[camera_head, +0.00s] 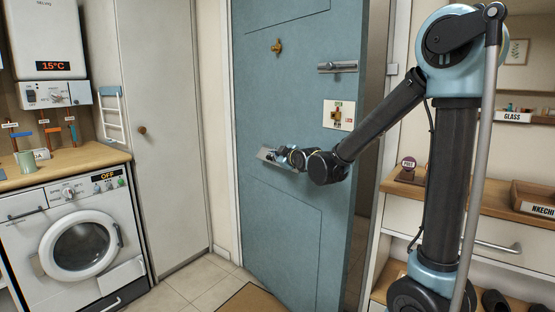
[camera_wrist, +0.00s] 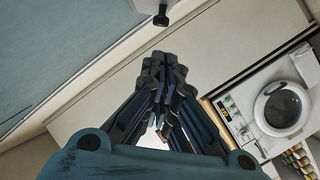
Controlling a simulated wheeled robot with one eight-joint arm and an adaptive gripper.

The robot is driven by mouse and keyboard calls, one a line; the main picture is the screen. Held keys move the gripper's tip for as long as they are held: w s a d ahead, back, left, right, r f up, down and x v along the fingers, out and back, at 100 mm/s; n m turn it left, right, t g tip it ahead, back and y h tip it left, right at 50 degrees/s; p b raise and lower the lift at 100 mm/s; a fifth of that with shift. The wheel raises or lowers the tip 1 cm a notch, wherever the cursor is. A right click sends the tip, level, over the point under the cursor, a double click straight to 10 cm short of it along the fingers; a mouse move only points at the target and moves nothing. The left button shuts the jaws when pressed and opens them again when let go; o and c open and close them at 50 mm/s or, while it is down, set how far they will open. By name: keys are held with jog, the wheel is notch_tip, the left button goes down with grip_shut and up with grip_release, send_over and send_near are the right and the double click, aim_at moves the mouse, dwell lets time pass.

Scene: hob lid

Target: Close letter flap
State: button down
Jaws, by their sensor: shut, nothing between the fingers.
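The letter flap (camera_head: 267,155) is a silver metal plate at mid height on the blue door (camera_head: 275,215). It looks tilted out from the door face, but its exact angle is hard to tell. My gripper (camera_head: 287,157) is at the flap, in front of its right part, and hides some of it. I cannot tell whether they touch. In the wrist view my gripper's fingers (camera_wrist: 163,75) are together with nothing held. The flap cannot be made out in that view.
The door stands ajar, with a dark gap at its right edge. A washing machine (camera_head: 75,240) stands left; a shelf unit (camera_head: 490,203) stands right.

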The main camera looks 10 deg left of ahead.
aim_at(273, 163)
jog(key=shift+w+a+f, duration=0.55)
jog(key=shift+w+f, duration=0.15)
jog(key=shift+w, duration=0.55)
jog(key=shift+w+a+f, duration=0.6)
jog(key=shift+w+f, duration=0.15)
jog(key=shift+w, duration=0.45)
jog(key=shift+w+a+f, duration=0.55)
jog(key=shift+w+f, duration=0.15)
jog(key=shift+w, duration=0.55)
jog(key=shift+w+d+f+n+t, duration=0.1)
jog(key=shift+w+f+n+t, duration=0.05)
jog(key=shift+f+n, duration=0.35)
jog(key=shift+w+d+f+n+t, duration=0.15)
jog(key=shift+f+n, duration=0.1)
jog(key=shift+n, duration=0.35)
jog(key=shift+w+d+f, duration=0.1)
jog(key=shift+f, duration=0.35)
